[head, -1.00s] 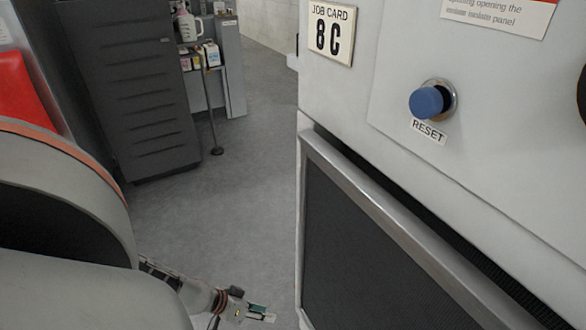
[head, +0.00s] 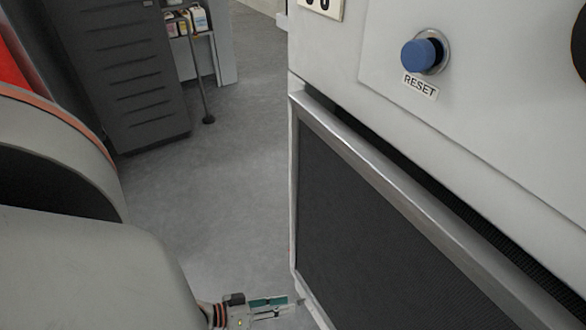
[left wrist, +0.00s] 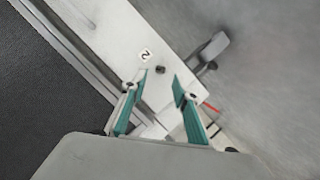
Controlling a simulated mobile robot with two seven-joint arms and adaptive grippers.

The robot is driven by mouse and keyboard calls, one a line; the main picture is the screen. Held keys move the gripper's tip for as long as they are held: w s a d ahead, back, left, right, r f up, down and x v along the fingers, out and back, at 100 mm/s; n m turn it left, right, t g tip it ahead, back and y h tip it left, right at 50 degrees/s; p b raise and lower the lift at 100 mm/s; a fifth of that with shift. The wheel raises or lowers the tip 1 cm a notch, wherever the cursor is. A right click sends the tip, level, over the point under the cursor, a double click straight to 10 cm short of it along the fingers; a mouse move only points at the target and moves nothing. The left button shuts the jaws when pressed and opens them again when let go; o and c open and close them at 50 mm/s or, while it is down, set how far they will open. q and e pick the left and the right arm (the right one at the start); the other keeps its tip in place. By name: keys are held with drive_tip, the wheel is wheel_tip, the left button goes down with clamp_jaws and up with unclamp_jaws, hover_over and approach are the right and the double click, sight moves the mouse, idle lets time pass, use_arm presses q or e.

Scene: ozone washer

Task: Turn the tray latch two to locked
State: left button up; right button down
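My left gripper (head: 285,305) shows at the bottom of the head view, low beside the near left corner of the white machine. In the left wrist view its two green-padded fingers (left wrist: 161,80) are apart, with nothing held between them. Just beyond the fingertips is a white panel (left wrist: 105,25) with a "2" label (left wrist: 146,56) and a small dark round piece (left wrist: 160,69). A grey lever-like part (left wrist: 214,47) sticks out past the panel's right edge; I cannot tell whether it is the latch. My right gripper is in neither view.
The machine has a dark mesh panel (head: 390,240) in a metal frame, with a blue RESET button (head: 422,55) above. A dark cabinet (head: 120,75) and a shelf with bottles (head: 187,20) stand farther back. Grey floor (head: 210,200) lies open between them.

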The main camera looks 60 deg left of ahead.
sight(300, 301)
use_arm(q)
drive_tip(key=shift+b+x, duration=0.3)
drive_tip(key=shift+x, duration=1.3)
clamp_jaws()
drive_tip(key=shift+a+f+n+t+h, duration=0.2)
drive_tip(key=shift+n+h, duration=0.4)
drive_tip(key=shift+n, duration=0.45)
drive_tip(key=shift+d+f+n+t+h, duration=0.1)
drive_tip(key=shift+n+t+h, duration=0.2)
drive_tip(key=shift+n+h, duration=0.55)
drive_tip(key=shift+n, duration=0.8)
